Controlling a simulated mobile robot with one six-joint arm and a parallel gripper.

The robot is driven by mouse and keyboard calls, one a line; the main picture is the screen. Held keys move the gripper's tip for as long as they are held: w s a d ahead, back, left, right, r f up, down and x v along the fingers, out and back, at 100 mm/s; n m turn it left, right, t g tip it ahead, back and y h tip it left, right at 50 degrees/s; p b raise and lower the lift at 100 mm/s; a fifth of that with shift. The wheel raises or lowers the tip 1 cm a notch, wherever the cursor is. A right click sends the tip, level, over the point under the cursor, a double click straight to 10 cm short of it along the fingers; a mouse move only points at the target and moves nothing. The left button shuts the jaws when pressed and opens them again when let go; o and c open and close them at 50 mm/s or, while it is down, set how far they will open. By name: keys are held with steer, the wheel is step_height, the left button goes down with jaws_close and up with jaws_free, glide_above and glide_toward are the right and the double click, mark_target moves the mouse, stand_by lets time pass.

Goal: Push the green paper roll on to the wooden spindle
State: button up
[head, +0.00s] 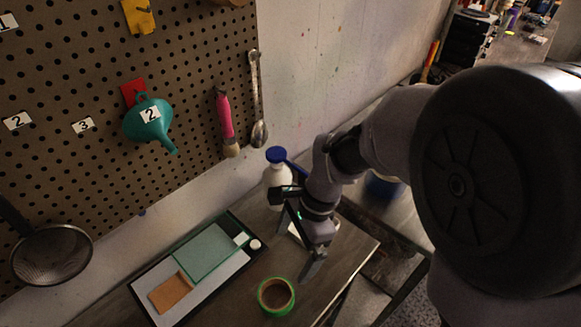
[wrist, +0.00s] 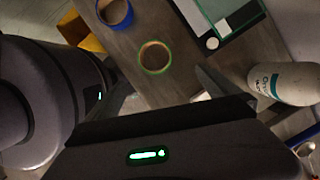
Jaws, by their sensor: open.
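The green paper roll (head: 277,312) lies flat on the dark wooden table with its round opening facing up, near the bottom of the head view. It also shows in the wrist view (wrist: 155,72) as a green-edged ring, ahead of my fingers. My gripper (head: 299,243) is open and empty, up and to the right of the roll in the head view, apart from it. In the wrist view my gripper (wrist: 163,82) has its two dark fingers spread wide. I cannot make out the wooden spindle in either view.
A tray (head: 142,296) with a green-framed screen and a brown block lies left of the roll. A white bottle with a blue cap (head: 275,155) stands behind my gripper. A blue roll (wrist: 117,22) lies near the green one. Tools hang on the pegboard (head: 60,120).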

steer(key=s, duration=0.2)
steer(key=b, duration=0.5)
glide_toward(273, 300)
steer(key=shift+s+f, duration=0.2)
steer(key=shift+f, duration=0.25)
steer(key=b+x, duration=0.3)
steer(key=x, duration=0.3)
steer(key=shift+w+a+r, duration=0.1)
steer(key=shift+a, duration=0.05)
steer(key=shift+r, duration=0.15)
steer(key=c, duration=1.4)
